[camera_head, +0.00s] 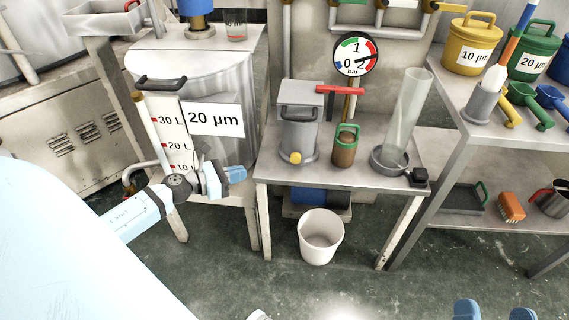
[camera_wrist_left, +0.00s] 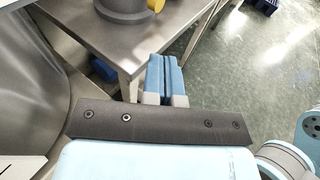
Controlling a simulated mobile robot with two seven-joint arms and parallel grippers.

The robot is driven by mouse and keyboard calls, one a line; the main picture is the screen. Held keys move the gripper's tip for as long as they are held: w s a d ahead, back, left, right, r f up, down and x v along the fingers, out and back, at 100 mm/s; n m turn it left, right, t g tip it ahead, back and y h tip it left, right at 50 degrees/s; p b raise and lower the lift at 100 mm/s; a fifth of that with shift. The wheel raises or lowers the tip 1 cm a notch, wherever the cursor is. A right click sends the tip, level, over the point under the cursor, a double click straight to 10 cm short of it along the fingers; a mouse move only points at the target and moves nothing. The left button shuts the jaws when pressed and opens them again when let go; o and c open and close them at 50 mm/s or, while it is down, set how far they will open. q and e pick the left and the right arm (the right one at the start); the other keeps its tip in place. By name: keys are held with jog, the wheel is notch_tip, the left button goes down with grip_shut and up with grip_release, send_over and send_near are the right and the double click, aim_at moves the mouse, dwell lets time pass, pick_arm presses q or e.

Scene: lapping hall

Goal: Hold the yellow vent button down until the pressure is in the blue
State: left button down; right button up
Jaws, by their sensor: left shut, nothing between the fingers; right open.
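The yellow vent button (camera_head: 295,158) sits low on the front of a grey lidded vessel (camera_head: 298,133) on the middle metal table. The round pressure gauge (camera_head: 355,54) stands behind it; its needle seems to point right, into the red. My left gripper (camera_head: 236,174) is shut and empty, left of the table and apart from the button. In the left wrist view its blue fingers (camera_wrist_left: 166,78) are together near the table corner, and the button (camera_wrist_left: 155,5) shows at the top edge. My right gripper (camera_head: 495,312) is open at the bottom edge, only its blue fingertips showing.
A red-handled valve (camera_head: 340,90), a brown jar with a green handle (camera_head: 345,146) and a clear cylinder (camera_head: 405,118) stand right of the vessel. A 20 µm tank (camera_head: 222,80) is at left. A white bin (camera_head: 320,237) stands on the floor before the table (camera_head: 330,176).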

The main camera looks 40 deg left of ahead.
aim_at(291, 161)
pick_arm(q)
jog(key=b+x, duration=0.1)
jog(key=x, duration=1.3)
pick_arm(e)
jog(key=shift+w+a+f+g, duration=0.1)
jog(key=shift+f+g, duration=0.3)
jog(key=shift+f, duration=0.4)
